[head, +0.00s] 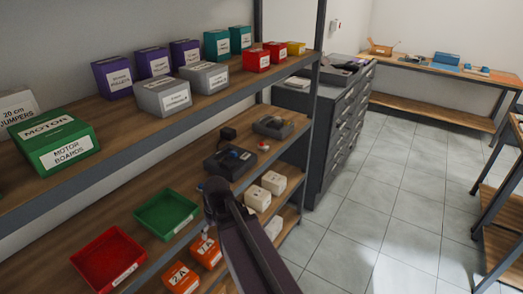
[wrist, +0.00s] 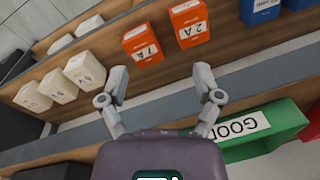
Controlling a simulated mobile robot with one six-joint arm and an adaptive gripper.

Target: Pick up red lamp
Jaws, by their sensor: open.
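A small red-and-white item (head: 264,146) sits near the front edge of the middle shelf in the head view. It is too small to tell whether it is the red lamp. No clear red lamp shows in the wrist view. My gripper (wrist: 160,80) is open and empty in the wrist view, its two fingers spread wide in front of the shelves. In the head view my dark arm reaches up to the front of the shelf, near the green tray.
A green tray (head: 167,214) and a red tray (head: 109,259) lie on the middle shelf. Orange boxes (wrist: 148,44) and white boxes (wrist: 86,70) stand on a shelf below. A dark device (head: 230,161) is beside the small item. The tiled floor (head: 385,200) is clear at right.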

